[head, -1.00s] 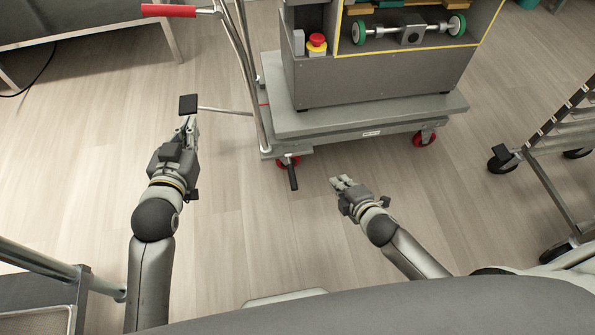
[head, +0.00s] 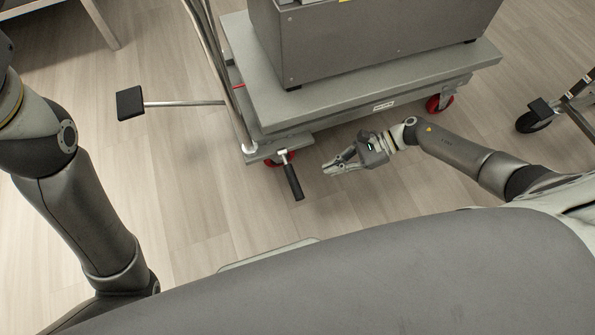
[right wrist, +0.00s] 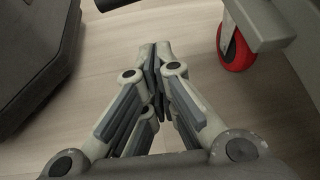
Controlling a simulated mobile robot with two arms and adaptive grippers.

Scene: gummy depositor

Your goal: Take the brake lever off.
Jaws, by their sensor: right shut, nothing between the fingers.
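The brake lever, a black grip (head: 294,182) on a short metal stem, juts from beside the red caster at the cart's near left corner and slants down to the right. My right gripper (head: 328,170) is just right of the lever, shut and empty, with its fingers pointing left toward it and a small gap between. In the right wrist view the shut fingertips (right wrist: 156,50) meet in the middle, and a dark bar, probably the lever's end (right wrist: 118,3), shows at the top edge. My left arm is at the left; its gripper is out of view.
The grey cart platform (head: 370,95) carries a dark machine (head: 380,35). A black pedal (head: 130,103) on a rod sticks out left. A red caster (head: 440,103) is at right; one also shows in the right wrist view (right wrist: 237,50). A rack wheel (head: 534,121) stands further right. Floor around the lever is clear.

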